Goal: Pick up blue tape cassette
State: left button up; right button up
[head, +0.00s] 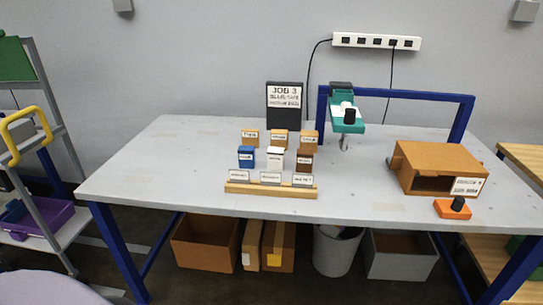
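A small blue box (246,157) with a white label on its front stands upright near the middle of the grey table (170,165). It is the left one in a row with a white box (276,158) and a dark brown box (305,160). Tan labelled blocks (250,138) stand in a row behind it. A wooden rail (270,190) with several grey labelled pieces lies in front of it. Neither of my grippers is in view, and nothing holds the blue box.
A black sign (284,107) and a teal device (347,118) stand behind the boxes. An open brown carton (437,160) and an orange item (452,208) are on the right. The left part of the table is clear. A shelf cart (45,145) stands at left.

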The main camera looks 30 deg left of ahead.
aim_at(247, 155)
jog(key=j+z, duration=0.25)
jog(key=k+j+z, duration=0.2)
jog(key=j, duration=0.25)
jog(key=k+j+z, duration=0.1)
jog(key=j, duration=0.3)
jog(key=k+j, duration=0.1)
jog(key=j, duration=0.3)
jog(key=k+j+z, duration=0.15)
jog(key=j, duration=0.25)
jog(key=k+j+z, duration=0.1)
jog(key=j, duration=0.25)
